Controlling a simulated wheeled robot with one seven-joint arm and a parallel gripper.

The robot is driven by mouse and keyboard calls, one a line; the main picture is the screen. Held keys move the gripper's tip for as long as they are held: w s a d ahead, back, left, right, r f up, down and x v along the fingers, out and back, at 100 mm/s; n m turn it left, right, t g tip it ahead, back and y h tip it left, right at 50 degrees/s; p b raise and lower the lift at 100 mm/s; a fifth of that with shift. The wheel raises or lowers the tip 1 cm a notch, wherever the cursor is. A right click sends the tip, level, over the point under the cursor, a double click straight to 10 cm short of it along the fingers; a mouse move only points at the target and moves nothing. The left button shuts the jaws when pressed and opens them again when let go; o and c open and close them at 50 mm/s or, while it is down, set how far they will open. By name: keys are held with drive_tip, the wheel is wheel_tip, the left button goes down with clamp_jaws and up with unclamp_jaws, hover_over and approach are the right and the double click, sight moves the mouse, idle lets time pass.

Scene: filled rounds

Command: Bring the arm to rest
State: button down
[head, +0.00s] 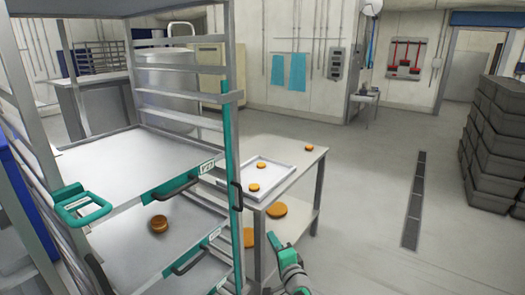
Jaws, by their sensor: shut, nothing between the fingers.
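Part of my arm, teal and pale grey, shows at the bottom centre in the head view, in front of the table's lower shelf. I cannot make out the fingers of my gripper in this view. The arm part I see appears to hold nothing.
A metal rack (233,150) with teal handles stands close at the left; a brown round (159,223) lies inside. Beside it, a table (300,165) bears a white tray (275,171) with two orange rounds. Dark crates (495,135) are stacked at right. The floor (375,240) between is clear.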

drive_tip(key=s+d+f+n+h, duration=0.2)
drive_tip(key=s+f+h, duration=0.1)
drive_tip(key=s+f, duration=1.1)
drive_tip(key=s+f+n+g+h, duration=0.1)
drive_tip(key=s+f, duration=0.3)
drive_tip(key=s, duration=0.3)
drive_tip(key=s+f+n+h, duration=0.1)
drive_tip(key=s+f+n, duration=0.15)
drive_tip(key=s, duration=0.45)
drive_tip(key=s+a+r+n, duration=0.2)
drive_tip(key=s, duration=0.7)
drive_tip(key=s+a+r+n, duration=0.2)
drive_tip(key=s+r+n, duration=0.1)
drive_tip(key=s, duration=0.7)
drive_tip(key=s+a+r+n, duration=0.2)
drive_tip(key=s+r, duration=0.1)
drive_tip(key=s, duration=0.6)
drive_tip(key=shift+s, duration=0.3)
drive_tip(key=shift+n, duration=0.25)
